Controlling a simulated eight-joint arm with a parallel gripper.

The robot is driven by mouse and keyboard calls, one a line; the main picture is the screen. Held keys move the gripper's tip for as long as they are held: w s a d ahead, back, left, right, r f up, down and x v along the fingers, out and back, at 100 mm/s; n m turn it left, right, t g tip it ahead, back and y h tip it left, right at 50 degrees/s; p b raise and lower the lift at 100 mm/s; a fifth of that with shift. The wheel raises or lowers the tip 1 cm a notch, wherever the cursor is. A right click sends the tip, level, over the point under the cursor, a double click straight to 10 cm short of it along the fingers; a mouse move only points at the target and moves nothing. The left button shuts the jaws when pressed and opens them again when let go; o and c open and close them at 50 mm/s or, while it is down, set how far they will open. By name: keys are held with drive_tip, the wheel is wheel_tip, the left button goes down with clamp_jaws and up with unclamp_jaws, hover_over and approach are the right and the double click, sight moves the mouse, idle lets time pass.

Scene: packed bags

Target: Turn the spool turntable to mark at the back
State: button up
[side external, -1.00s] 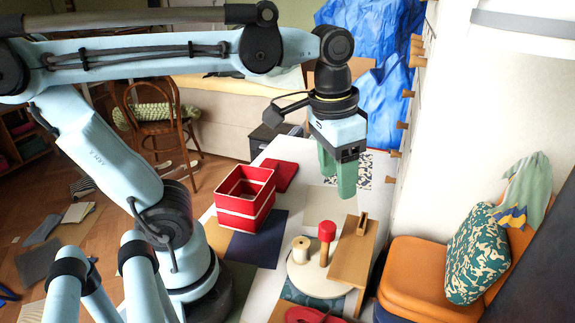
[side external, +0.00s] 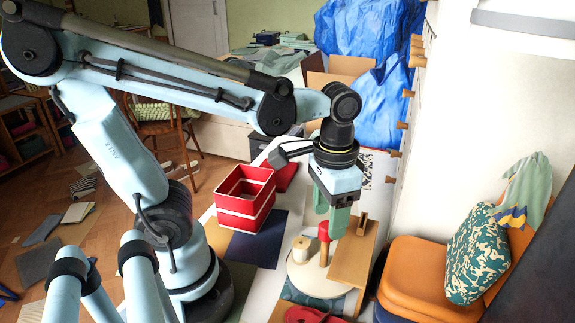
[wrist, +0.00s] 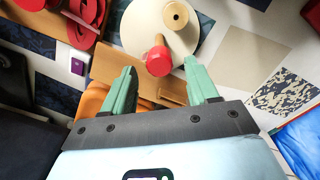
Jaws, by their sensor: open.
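The turntable (side external: 314,284) is a cream disc low in the side view; it also shows in the wrist view (wrist: 133,32). A pale spool (side external: 301,250) stands on its left part, and also shows in the wrist view (wrist: 176,15). A red-topped peg (side external: 324,232) stands upright on it; its red top shows in the wrist view (wrist: 158,63). My gripper (side external: 331,222) points down with its green fingers just above and around the level of the red top. In the wrist view the open fingers (wrist: 159,68) lie either side of it, with gaps. I cannot make out a mark.
A wooden block (side external: 353,255) with a slotted upright stands close at the turntable's right. A red box (side external: 244,198) stands behind left, near a dark blue mat (side external: 257,242). Red pieces (side external: 310,314) lie at the front. An orange seat (side external: 430,280) is off right.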

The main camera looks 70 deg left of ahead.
sight(325, 248)
drive_tip(key=shift+f, duration=1.1)
clamp_jaws()
